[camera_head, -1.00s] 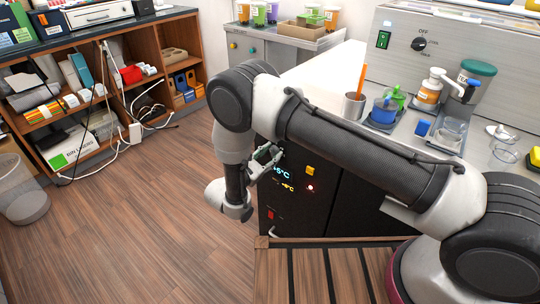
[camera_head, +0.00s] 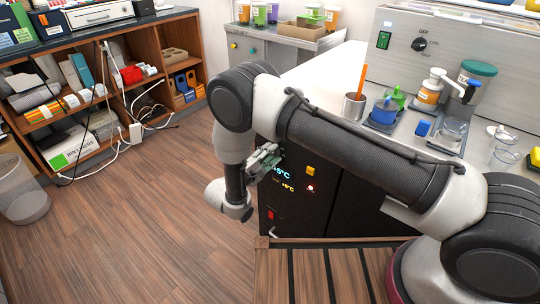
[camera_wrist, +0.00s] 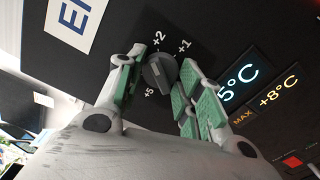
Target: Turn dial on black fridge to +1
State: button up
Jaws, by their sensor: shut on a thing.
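The dial (camera_wrist: 160,72) is a round grey knob on the dark front of the black fridge (camera_head: 305,205). White marks stand around it in the wrist view: +2 above, +1 at upper right, +5 below left. I cannot tell surely which mark its pointer faces. My gripper (camera_wrist: 160,78) has its green-padded fingers on either side of the dial and is shut on it. In the head view my gripper (camera_head: 264,160) is at the fridge's left front, and the dial is hidden there.
Lit readouts, 5°C (camera_wrist: 239,84) and +8°C (camera_wrist: 279,91), sit just right of the fingers. A yellow button (camera_head: 310,171) and a red switch (camera_head: 271,215) are on the fridge front. Open floor (camera_head: 130,220) lies left; a wooden platform (camera_head: 330,275) is below.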

jog(key=m, duration=1.2)
jog(key=shift+m, duration=0.4)
dwell(0.4)
jog(key=o, duration=1)
jog(key=shift+o, duration=0.2)
jog(key=v, duration=1.2)
